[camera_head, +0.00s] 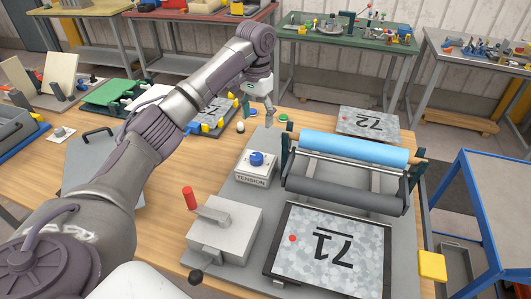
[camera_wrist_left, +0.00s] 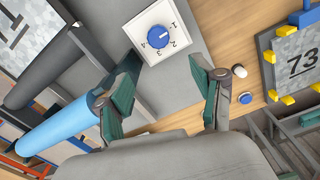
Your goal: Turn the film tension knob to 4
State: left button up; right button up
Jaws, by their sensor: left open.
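The film tension knob (camera_head: 256,158) is a blue round knob on a white box labelled TENSION (camera_head: 253,177). The knob also shows in the left wrist view (camera_wrist_left: 159,38), with the numbers 1 to 4 around part of it; its exact setting is too small to tell. My left gripper (camera_head: 261,113) is beyond the box in the head view. In the left wrist view its two green-padded fingers (camera_wrist_left: 163,80) are spread apart with nothing between them, and the knob lies past the fingertips. My right gripper is not in view.
A blue film roll (camera_head: 353,147) above a dark roller stands right of the box.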

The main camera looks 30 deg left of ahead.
aim_at(256, 156)
pick_arm(q)
jog(key=f, duration=0.1)
jog(key=s+f+p, duration=0.1)
jog(key=s+f, duration=0.1)
jog(key=f, duration=0.3)
jog(key=f+p, duration=0.1)
jog(key=f, duration=0.1)
jog(key=shift+w, duration=0.35)
notch_tip(256, 156, down, 4)
jog(key=shift+r, duration=0.1)
jog(key=shift+f, duration=0.6)
jog(key=c, duration=1.1)
jog(key=shift+p, duration=0.35)
jog(key=shift+c, duration=0.2)
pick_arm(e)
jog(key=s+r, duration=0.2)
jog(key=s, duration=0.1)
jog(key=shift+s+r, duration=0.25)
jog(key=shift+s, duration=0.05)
pick_arm(q)
jog(key=shift+r, duration=0.1)
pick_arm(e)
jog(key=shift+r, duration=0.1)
